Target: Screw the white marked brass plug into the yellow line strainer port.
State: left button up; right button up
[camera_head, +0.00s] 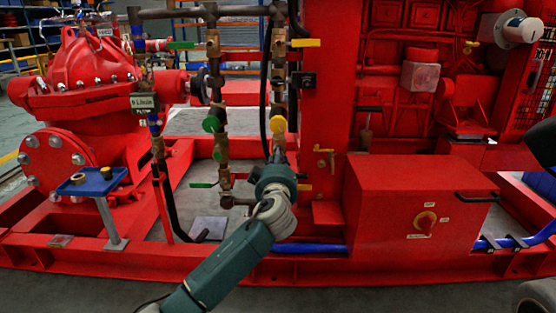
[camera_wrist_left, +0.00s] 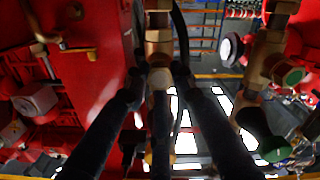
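The yellow line (camera_head: 278,70) is a vertical brass and dark pipe run with a round yellow handle (camera_head: 277,124). Its brass strainer (camera_head: 279,142) sits just below that handle. My left gripper (camera_head: 277,158) is at the strainer's front. In the left wrist view, my dark fingers (camera_wrist_left: 158,77) close in around a pale-ended brass plug (camera_wrist_left: 159,80), in line with the brass strainer body (camera_wrist_left: 158,48). The plug's seating and thread are hidden, and no clear white mark shows. My right gripper is not in view.
A blue tray (camera_head: 92,191) on a stand holds two small plugs, a grey-topped one (camera_head: 78,178) and a brass one (camera_head: 106,172). The green-handled line (camera_head: 210,124) runs close left.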

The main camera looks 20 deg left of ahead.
pick_arm(q)
grip_shut()
dwell(0.3)
dwell(0.3)
jog(key=m, duration=2.4)
jog(key=shift+w+a+r, duration=0.1)
jog(key=shift+r, duration=0.05)
